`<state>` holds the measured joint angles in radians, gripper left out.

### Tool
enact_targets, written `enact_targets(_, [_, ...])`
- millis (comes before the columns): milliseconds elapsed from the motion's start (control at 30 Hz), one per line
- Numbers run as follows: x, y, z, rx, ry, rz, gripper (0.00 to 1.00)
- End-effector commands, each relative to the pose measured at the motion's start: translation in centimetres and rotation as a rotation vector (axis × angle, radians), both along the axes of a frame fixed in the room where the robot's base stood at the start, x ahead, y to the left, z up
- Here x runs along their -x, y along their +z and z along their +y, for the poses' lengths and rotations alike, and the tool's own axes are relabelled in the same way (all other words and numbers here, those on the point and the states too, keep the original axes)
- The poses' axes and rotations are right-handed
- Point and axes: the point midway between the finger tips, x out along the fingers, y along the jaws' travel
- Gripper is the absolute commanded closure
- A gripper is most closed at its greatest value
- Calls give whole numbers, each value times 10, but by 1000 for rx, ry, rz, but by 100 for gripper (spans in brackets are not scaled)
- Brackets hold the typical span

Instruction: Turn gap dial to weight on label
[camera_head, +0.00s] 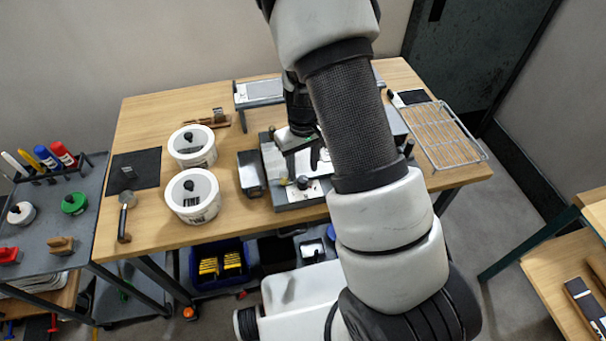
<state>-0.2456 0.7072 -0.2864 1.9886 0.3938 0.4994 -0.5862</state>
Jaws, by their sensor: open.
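A grey machine (304,195) with rolls stands on the wooden table, largely hidden behind my arm. A small dark knob (302,182) sits on a pale plate at its front; it may be the gap dial, but its scale is too small to read. My gripper (317,157) is open over the machine, just behind and right of that knob, and partly covered by my arm. I cannot tell whether it touches anything. Two white tubs stand left of the machine. The front tub (192,207) has a label that seems to read "FINE"; the rear tub's label (194,162) is unreadable.
A wire rack (440,135) lies at the table's right. A dark mat (134,171) and a black-handled tool (125,220) are at the left. A grey scale-like stand (258,92) is at the back. A cart (48,215) with markers stands left.

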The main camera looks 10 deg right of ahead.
Motion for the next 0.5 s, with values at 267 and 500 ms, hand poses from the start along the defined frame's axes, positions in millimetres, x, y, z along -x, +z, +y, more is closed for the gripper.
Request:
enact_targets(267, [0,-34,0,0,0,1,57])
enact_targets(500, [0,-38,0,0,0,-1,57])
